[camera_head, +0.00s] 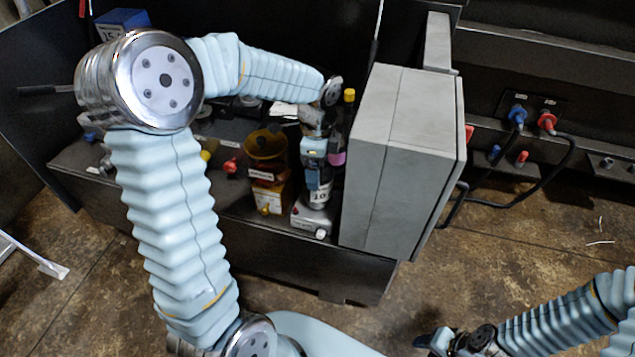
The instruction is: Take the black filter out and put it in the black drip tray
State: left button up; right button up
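My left arm arches from the bottom over the black cabinet, and my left gripper (316,180) points down among the parts inside it. It is at a cylinder with a white label reading 10 (319,197), touching or just in front of it. I cannot tell whether its fingers are closed on anything. The black filter cannot be told apart from the dark parts around the gripper. No black drip tray can be made out for sure. My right gripper (437,341) is low at the right, above the floor, away from the cabinet; its finger opening is unclear.
A grey box (385,165) stands close to the right of my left gripper. A yellow funnel-like part (267,145) and a yellow-capped part (349,96) are nearby. A blue box (122,22) is at the back left. Cables hang from blue and red plugs (546,121). Floor is free in front.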

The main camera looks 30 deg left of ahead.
pick_arm(q)
jog(key=o, duration=0.4)
jog(key=c, duration=0.6)
jog(key=n, duration=0.4)
jog(key=shift+b, duration=0.35)
jog(key=shift+n, duration=0.6)
jog(key=n, duration=0.4)
jog(key=shift+b, duration=0.3)
jog(key=shift+n, duration=0.6)
